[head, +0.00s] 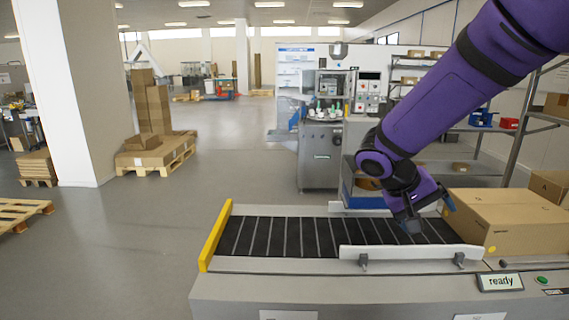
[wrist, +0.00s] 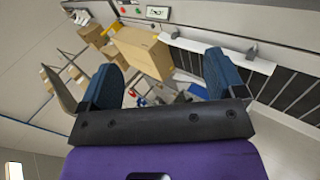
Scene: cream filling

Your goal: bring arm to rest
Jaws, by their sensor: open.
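My arm is purple and reaches in from the upper right of the head view. My gripper (head: 430,215) hangs above the conveyor belt (head: 300,237), left of a large cardboard box (head: 500,218). In the wrist view my gripper (wrist: 160,85) shows two blue-grey fingers spread wide apart. Nothing is between them. The large box (wrist: 143,50) shows beyond the fingers, at the top middle of the wrist view.
A yellow end plate (head: 215,236) closes the belt's left end. A low white guide rail (head: 410,253) runs along its front. A "ready" sign (head: 500,282) stands at front right. A filling machine (head: 322,150) stands behind. Open floor lies to the left.

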